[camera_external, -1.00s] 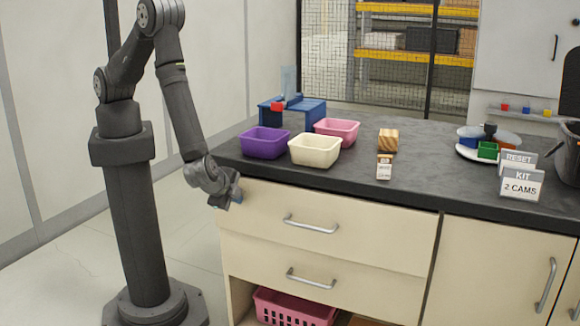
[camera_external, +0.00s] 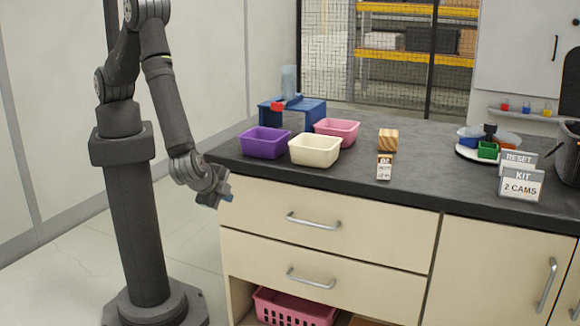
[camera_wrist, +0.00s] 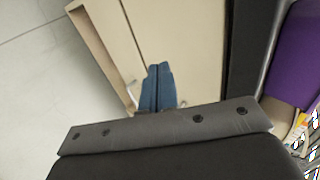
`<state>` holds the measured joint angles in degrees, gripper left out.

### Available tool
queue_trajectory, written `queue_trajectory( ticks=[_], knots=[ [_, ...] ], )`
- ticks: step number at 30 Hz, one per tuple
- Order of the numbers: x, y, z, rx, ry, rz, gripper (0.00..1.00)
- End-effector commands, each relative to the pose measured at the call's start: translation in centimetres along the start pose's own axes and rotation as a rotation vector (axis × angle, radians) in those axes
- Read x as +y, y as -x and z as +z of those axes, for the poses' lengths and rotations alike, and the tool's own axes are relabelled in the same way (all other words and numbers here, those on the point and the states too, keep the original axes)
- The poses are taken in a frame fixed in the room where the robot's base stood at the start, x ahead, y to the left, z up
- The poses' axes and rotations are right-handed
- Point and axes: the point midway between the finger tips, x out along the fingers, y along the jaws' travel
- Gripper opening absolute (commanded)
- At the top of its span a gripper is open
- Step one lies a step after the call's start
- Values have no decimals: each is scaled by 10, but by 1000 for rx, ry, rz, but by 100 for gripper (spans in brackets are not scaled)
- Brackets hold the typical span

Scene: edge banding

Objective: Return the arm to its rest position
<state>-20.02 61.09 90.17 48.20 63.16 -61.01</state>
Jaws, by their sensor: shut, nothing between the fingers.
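My gripper (camera_external: 214,200) hangs in the air at the left end of the bench, beside the cream drawer front and just below the worktop's edge. In the wrist view its two blue fingers (camera_wrist: 158,85) are pressed together with nothing between them. My arm bends down from its raised elbow, and the gripper is apart from the bench as far as I can see.
A purple bin (camera_external: 265,142), a cream bin (camera_external: 315,150) and a pink bin (camera_external: 337,130) stand on the dark worktop (camera_external: 345,185), near its left end. A blue stand (camera_external: 310,108) is behind them. A wooden block (camera_external: 388,140) sits further right. Floor left of the bench is clear.

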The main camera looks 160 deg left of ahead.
Motion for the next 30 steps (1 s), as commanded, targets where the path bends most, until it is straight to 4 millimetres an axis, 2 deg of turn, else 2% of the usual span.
queue_trajectory(
  ticks=[1, 6, 12, 24, 30],
  knots=[
    [1, 13, -1, 5, -1, 1, 0],
    [1, 43, 0, 3, 0, 2, 0],
    [1, 60, 0, 1, 0, 1, 0],
    [1, 60, 0, 0, -1, 1, 0],
    [0, 40, 0, -2, -1, 0, 0]
  ],
)
